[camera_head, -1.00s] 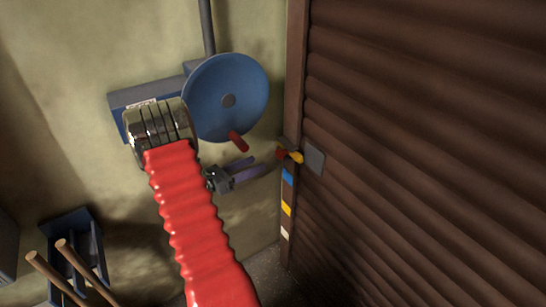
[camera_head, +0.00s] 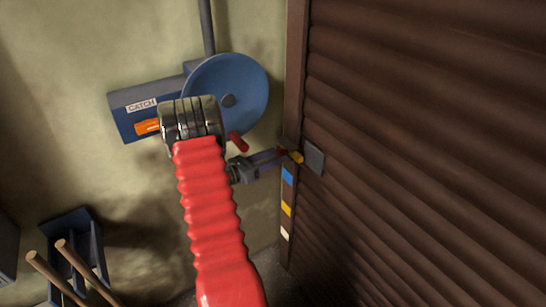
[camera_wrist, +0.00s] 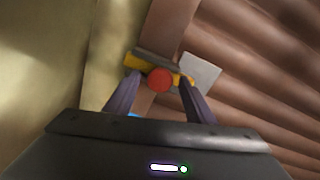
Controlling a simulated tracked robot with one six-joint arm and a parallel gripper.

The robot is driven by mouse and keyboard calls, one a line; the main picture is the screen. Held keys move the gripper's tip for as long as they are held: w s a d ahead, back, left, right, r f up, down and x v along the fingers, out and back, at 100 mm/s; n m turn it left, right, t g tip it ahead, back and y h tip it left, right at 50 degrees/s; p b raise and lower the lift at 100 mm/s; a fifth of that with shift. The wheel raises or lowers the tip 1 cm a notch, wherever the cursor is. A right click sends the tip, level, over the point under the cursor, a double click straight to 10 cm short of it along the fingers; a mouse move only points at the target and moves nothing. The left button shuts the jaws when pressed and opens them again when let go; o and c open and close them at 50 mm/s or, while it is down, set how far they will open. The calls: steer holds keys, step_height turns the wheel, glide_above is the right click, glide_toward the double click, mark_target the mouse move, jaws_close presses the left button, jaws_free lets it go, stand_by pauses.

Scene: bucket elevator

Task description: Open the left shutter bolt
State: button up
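The left shutter bolt (camera_head: 296,157) is a yellow bar with a red knob, at the left edge of the brown shutter by a grey plate. In the wrist view the yellow bolt (camera_wrist: 133,61) lies across the frame, with its round red knob (camera_wrist: 160,79) facing me. My gripper (camera_head: 277,156) reaches the bolt from the left. In the wrist view my gripper (camera_wrist: 160,76) is open, one purple finger on each side of the knob. I see no clear contact. In the head view the fingertips partly hide the knob.
The brown ribbed shutter (camera_head: 430,150) fills the right side. A blue wheel (camera_head: 215,85) with a red handle (camera_head: 238,141) is close above my arm, beside a blue box marked CATCH (camera_head: 128,115). A blue rack (camera_head: 72,240) with wooden handles stands lower left.

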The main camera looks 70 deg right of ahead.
jaws_close()
stand_by(0.4)
steer(key=w+d, duration=0.3)
steer(key=w, duration=0.1)
steer(key=shift+d, duration=0.25)
steer(key=shift+o, duration=0.3)
jaws_free()
steer(key=shift+w+a, duration=0.1)
